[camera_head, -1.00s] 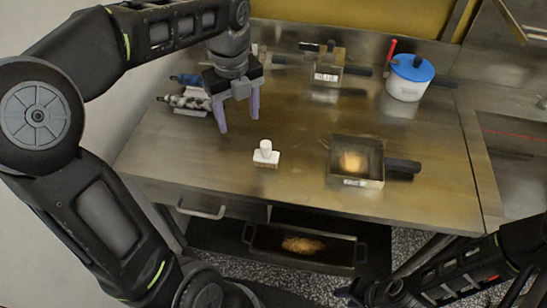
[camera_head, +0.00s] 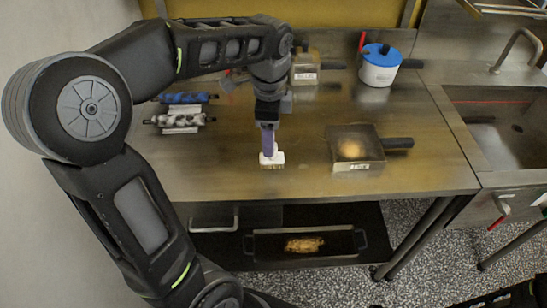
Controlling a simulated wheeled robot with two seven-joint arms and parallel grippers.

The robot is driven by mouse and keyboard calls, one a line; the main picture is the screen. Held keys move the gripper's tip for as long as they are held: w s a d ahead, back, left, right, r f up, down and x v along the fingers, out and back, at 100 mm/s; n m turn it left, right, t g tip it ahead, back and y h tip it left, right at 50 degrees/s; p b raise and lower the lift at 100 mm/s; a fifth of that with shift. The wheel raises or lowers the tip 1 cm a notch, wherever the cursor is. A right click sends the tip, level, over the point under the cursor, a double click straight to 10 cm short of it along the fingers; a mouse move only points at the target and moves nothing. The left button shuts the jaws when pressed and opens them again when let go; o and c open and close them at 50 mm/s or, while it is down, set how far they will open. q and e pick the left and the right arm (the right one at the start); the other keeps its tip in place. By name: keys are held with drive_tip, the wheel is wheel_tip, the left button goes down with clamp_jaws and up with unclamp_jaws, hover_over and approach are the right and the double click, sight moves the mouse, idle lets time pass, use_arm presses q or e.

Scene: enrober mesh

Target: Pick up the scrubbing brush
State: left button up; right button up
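The scrubbing brush (camera_head: 279,159) is small and white and stands on the steel table near its front edge, in the head view. My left gripper (camera_head: 268,150) is directly over it, pointing down, with its purple fingers at the brush's handle. The fingers hide most of the handle. I see the gripper nearly edge-on, so I cannot tell whether the fingers are closed on it. The brush appears to rest on the table. My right gripper is out of view.
A pan with a dark handle (camera_head: 357,163) stands to the right of the brush. A blue-lidded white pot (camera_head: 379,72) and a boxy container (camera_head: 305,66) stand at the back. Roller-like tools (camera_head: 180,119) lie at the left. A sink (camera_head: 500,125) is at far right.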

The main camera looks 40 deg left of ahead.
use_arm(q)
drive_tip(key=shift+f, duration=1.3)
drive_tip(key=shift+w+d+f+p, duration=0.1)
drive_tip(key=shift+f+p, duration=0.15)
drive_tip(key=shift+f, duration=1.1)
drive_tip(key=shift+d+f+p, duration=0.1)
drive_tip(key=shift+f+p, duration=0.15)
drive_tip(key=shift+f, duration=1.05)
clamp_jaws()
